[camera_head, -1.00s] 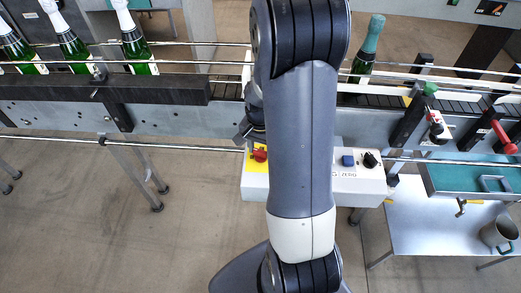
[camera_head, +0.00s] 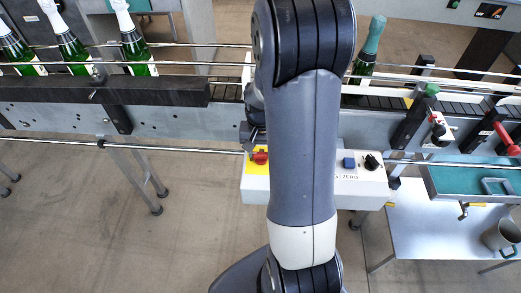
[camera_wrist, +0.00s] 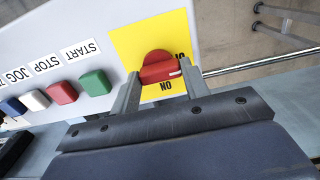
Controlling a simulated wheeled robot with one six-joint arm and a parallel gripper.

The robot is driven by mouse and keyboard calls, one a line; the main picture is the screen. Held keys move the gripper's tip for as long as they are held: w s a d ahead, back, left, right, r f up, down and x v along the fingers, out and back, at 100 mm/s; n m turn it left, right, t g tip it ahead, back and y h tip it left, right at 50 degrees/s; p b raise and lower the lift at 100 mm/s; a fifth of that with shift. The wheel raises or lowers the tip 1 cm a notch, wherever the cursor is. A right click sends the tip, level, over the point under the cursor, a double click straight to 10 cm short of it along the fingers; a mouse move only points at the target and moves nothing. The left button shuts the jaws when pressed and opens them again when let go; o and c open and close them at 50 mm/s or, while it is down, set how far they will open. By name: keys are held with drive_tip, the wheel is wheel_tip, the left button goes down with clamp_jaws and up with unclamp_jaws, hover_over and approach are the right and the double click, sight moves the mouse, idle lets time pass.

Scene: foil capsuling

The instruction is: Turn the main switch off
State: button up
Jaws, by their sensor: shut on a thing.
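The main switch is a red rotary knob (camera_wrist: 157,62) on a yellow plate (camera_wrist: 128,42). It shows in the head view as a small red knob (camera_head: 261,158) at the left end of the white control box (camera_head: 256,190). In the wrist view, my gripper (camera_wrist: 159,76) has one finger on each side of the knob's handle and is shut on it. The handle lies nearly crosswise in that view. An upside-down ON label is readable below the knob; another label at its right is partly covered. In the head view, my arm hides the box's middle.
In the wrist view, a green button (camera_wrist: 95,82), a red button (camera_wrist: 62,92) and a white button (camera_wrist: 34,100) sit left of the switch. A conveyor with a rail runs behind the box. Green bottles (camera_head: 135,45) stand on it.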

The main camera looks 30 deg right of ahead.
sight(260, 153)
drive_tip(key=o, duration=1)
drive_tip(key=shift+r, duration=0.1)
wheel_tip(260, 153, up, 11)
drive_tip(key=shift+f, duration=0.15)
drive_tip(key=shift+f, duration=0.15)
wheel_tip(260, 153, down, 11)
drive_tip(key=shift+r, duration=0.2)
idle(0.6)
